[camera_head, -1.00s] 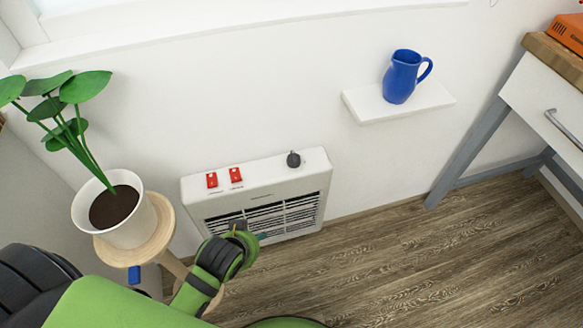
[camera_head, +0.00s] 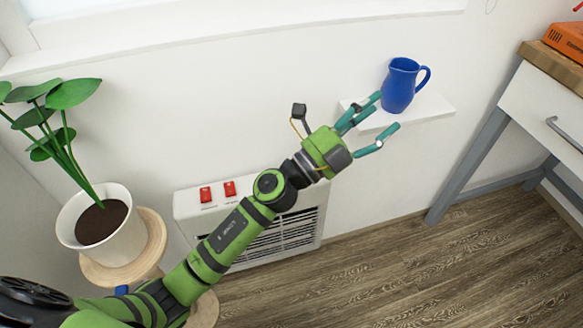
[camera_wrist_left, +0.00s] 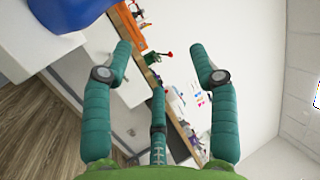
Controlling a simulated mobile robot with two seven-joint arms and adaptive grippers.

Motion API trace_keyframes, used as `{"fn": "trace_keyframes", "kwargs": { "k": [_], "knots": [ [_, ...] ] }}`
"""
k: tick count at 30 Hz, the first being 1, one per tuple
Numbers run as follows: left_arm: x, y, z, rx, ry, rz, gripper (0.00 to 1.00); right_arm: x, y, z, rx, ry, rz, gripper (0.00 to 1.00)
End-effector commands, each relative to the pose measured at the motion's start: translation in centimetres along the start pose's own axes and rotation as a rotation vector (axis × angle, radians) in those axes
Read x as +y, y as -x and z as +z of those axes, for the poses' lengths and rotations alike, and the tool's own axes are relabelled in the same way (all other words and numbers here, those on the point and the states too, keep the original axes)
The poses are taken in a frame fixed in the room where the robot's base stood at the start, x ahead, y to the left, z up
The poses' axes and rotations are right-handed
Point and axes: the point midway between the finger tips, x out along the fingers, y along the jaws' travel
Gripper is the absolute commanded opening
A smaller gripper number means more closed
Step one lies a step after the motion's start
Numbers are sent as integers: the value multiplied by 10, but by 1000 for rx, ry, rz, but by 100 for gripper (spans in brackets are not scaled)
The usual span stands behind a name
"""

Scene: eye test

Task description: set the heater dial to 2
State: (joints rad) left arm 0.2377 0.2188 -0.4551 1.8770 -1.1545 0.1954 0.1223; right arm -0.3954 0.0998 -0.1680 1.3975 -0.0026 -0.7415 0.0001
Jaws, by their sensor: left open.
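The white heater (camera_head: 292,234) stands low against the wall in the head view, with two red switches (camera_head: 218,191) on its top. Its dial is hidden behind my left arm. My left gripper (camera_head: 386,113) is open and empty, in front of the wall to the upper right of the heater, with its teal fingers pointing toward the blue jug. In the left wrist view the fingers (camera_wrist_left: 160,52) are spread with nothing between them; the heater does not show there. My right gripper is not in view.
A blue jug (camera_head: 400,86) stands on a small white wall shelf (camera_head: 430,108), close to my left fingers; contact cannot be told. The jug also shows in the left wrist view (camera_wrist_left: 65,12). A potted plant (camera_head: 95,228) on a wooden stool is at left. A drawer table (camera_head: 535,105) is at right.

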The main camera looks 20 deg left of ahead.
Motion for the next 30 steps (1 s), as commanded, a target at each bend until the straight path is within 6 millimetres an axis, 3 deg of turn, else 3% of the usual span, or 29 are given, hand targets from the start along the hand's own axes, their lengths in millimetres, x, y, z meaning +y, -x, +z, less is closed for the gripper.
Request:
{"fn": "trace_keyframes", "kwargs": {
  "k": [1,3,6,8,11,12,14,18,21,25,30],
  "knots": [
    [10,-14,-23,157,-115,53,60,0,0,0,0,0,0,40],
    [34,-20,-50,368,-267,158,60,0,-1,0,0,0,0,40],
    [80,-11,-65,640,-472,367,60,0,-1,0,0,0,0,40],
    [108,3,-58,781,-585,526,60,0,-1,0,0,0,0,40],
    [140,37,-19,963,-744,841,60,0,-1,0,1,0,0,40],
    [145,52,2,1012,-792,973,60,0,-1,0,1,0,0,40],
    [145,73,34,1062,-845,1166,60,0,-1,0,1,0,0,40],
    [122,112,97,1089,-895,1545,60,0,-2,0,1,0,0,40],
    [102,130,124,1074,-894,1727,60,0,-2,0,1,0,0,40],
    [89,142,139,1057,-882,1841,60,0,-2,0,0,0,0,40],
    [105,153,144,1057,-875,1860,60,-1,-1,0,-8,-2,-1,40]
  ]
}}
